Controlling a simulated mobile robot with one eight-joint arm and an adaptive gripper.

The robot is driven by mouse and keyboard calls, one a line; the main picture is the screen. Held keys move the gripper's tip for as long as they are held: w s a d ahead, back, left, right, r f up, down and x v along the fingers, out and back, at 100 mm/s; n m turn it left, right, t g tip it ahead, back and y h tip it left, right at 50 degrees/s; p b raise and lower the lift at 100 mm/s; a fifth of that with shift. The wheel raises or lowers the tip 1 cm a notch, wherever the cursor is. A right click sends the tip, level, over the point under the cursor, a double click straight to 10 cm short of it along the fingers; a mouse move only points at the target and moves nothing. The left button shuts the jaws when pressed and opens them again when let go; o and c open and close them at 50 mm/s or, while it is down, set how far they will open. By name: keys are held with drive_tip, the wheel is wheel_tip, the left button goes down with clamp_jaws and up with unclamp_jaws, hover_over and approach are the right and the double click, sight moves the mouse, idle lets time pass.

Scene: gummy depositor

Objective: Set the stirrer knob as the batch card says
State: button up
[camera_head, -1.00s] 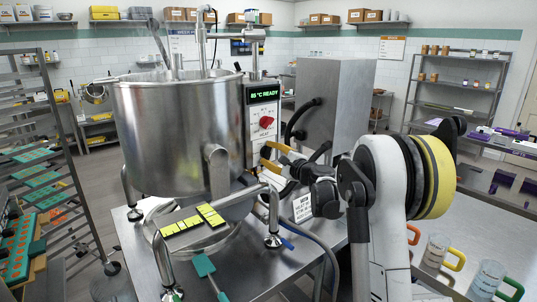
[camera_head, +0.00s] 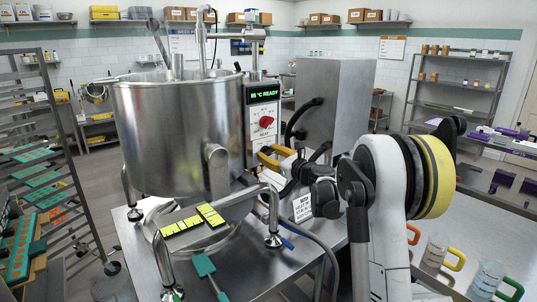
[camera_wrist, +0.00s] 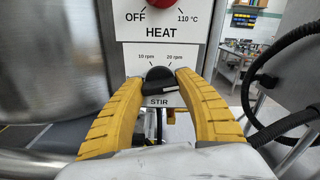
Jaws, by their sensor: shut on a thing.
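The stirrer knob (camera_wrist: 160,76) is black, under the 10 rpm and 20 rpm marks and above the STIR label, in the wrist view. A white line shows on its lower right part; the setting is unclear. My gripper (camera_wrist: 160,78) has its yellow fingers on either side of the knob, shut on it. In the head view my gripper (camera_head: 266,155) is at the lower part of the kettle's control panel (camera_head: 263,100), and the knob is hidden. A white card (camera_head: 302,207) with black print, possibly the batch card, stands below my arm; its text is too small to read fully.
The red heat knob (camera_head: 266,122) sits just above, below a green "READY" display (camera_head: 262,92). The steel kettle (camera_head: 175,130) is left of the panel. A black hose (camera_wrist: 250,100) curves close by on the right. Measuring jugs (camera_head: 435,250) stand at lower right.

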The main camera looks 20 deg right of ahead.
drive_tip(key=shift+m, duration=1.2)
drive_tip(key=o, duration=1.2)
drive_tip(key=shift+s, duration=0.1)
drive_tip(key=v, duration=1.1)
drive_tip(key=shift+s, duration=0.4)
